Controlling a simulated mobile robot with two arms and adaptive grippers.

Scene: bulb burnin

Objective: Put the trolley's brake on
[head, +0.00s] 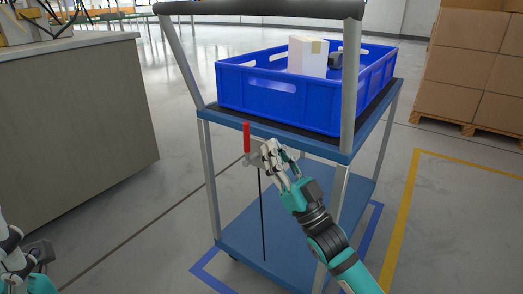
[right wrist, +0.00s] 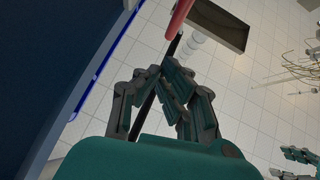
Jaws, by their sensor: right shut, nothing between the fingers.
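The trolley (head: 222,118) has blue decks, grey posts and a dark push bar. A red brake lever (head: 246,137) stands upright at the near edge of its upper deck, on a grey bracket. A thin black rod (head: 262,215) runs down from there towards the lower deck. My right gripper (head: 272,156) is shut and empty just right of and below the red lever; contact cannot be told. In the right wrist view, the red lever (right wrist: 179,17) shows beyond the shut fingertips (right wrist: 165,68). Part of my left arm's end (head: 22,250) shows at the lower left, its fingers unclear.
A blue crate (head: 235,92) on the trolley holds a white box (head: 307,56) and a small dark item (head: 335,60). A grey counter (head: 70,120) stands left. Stacked cartons (head: 470,65) on a pallet stand right. Floor between counter and trolley is clear.

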